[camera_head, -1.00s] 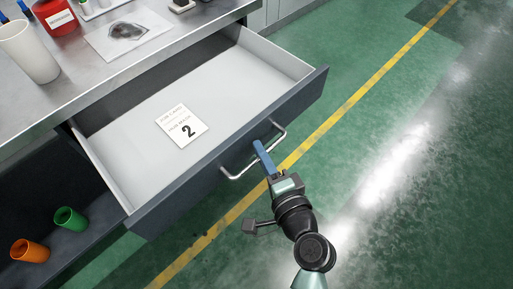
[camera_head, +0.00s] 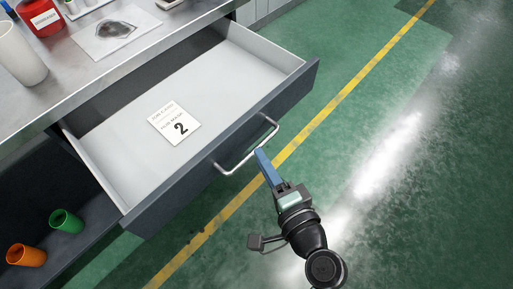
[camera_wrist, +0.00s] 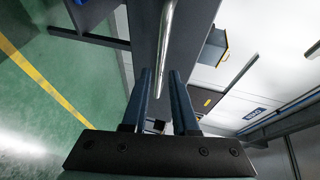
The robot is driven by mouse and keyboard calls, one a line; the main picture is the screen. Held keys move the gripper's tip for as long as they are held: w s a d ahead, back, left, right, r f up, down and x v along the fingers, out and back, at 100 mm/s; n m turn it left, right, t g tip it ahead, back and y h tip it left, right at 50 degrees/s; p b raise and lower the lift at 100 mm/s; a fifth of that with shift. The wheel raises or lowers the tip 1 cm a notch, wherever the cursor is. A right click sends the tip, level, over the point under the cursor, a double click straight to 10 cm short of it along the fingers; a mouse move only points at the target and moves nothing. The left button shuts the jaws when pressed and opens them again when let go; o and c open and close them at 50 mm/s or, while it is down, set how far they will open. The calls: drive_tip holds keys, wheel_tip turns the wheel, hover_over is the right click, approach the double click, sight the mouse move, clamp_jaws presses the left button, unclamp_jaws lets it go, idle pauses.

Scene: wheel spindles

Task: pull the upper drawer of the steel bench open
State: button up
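The upper drawer (camera_head: 187,190) of the steel bench (camera_head: 105,68) stands pulled well out in the head view, its pale inside showing. A card marked 2 (camera_head: 174,123) lies flat on its floor. The drawer's bar handle (camera_head: 246,160) is on the dark front; it also shows in the wrist view (camera_wrist: 166,45). My gripper (camera_head: 262,153) is just outside the handle, blue fingertips close to the bar. Whether a fingertip touches the bar I cannot tell.
On the bench top stand a white cup (camera_head: 20,55), a red container (camera_head: 41,17) and a tray with a dark patch (camera_head: 116,32). A green cup (camera_head: 66,221) and an orange cup (camera_head: 27,255) lie on the lower shelf. The green floor to the right is clear.

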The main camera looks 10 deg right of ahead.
drive_tip(key=v, duration=0.8)
drive_tip(key=shift+s, duration=0.3)
